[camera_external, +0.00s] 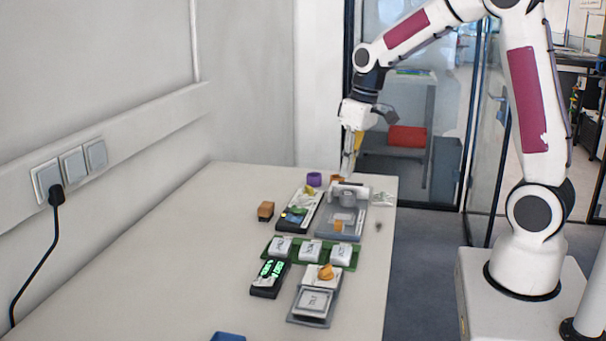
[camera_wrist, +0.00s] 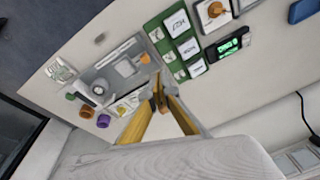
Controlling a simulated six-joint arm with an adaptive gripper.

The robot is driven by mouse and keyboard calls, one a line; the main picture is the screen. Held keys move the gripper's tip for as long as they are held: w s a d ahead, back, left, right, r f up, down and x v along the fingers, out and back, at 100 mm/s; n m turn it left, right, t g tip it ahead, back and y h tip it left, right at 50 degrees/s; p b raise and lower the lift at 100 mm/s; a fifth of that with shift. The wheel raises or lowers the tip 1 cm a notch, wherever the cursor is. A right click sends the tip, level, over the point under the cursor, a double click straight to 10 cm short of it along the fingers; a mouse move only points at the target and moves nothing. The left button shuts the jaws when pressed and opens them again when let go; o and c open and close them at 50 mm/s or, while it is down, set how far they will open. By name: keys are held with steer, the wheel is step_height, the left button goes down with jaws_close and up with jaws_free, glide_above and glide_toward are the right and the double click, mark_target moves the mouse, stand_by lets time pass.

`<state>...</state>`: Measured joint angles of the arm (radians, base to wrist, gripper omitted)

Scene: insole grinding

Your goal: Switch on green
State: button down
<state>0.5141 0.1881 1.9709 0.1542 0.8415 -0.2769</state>
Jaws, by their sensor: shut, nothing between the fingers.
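My gripper (camera_external: 350,170) is above the far end of the table, over the back of the grey station (camera_external: 353,222), and points down. In the wrist view its yellow fingers (camera_wrist: 157,84) come together at the tips with nothing between them. A black device with a lit green display (camera_external: 270,276) lies nearer the front, well away from my gripper; it also shows in the wrist view (camera_wrist: 229,44). A dark panel with small coloured parts (camera_external: 300,209) lies left of the grey station; my fingers partly cover it in the wrist view. I cannot tell which part is the green switch.
A green tray (camera_external: 265,251) holds three white blocks. A grey-white scale-like unit (camera_external: 309,302) with an orange piece stands in front. A purple cup (camera_external: 314,179), a brown block (camera_external: 265,211) and a blue bin (camera_external: 228,337) are also on the table. The table's left side is clear.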

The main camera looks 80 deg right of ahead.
steer(key=w+d+f+n+t, duration=0.1)
steer(key=w+d+n+t, duration=0.1)
steer(key=w+d, duration=0.8)
steer(key=shift+w+d+f+n, duration=0.25)
steer(key=shift+w+n, duration=0.45)
steer(key=shift+n, duration=0.2)
glide_above(296, 209)
steer(key=f, duration=1.1)
steer(key=shift+s+f, duration=0.2)
steer(key=shift+s, duration=0.1)
steer(key=shift+x, duration=0.9)
steer(key=shift+s, duration=0.1)
steer(key=shift+f, duration=0.15)
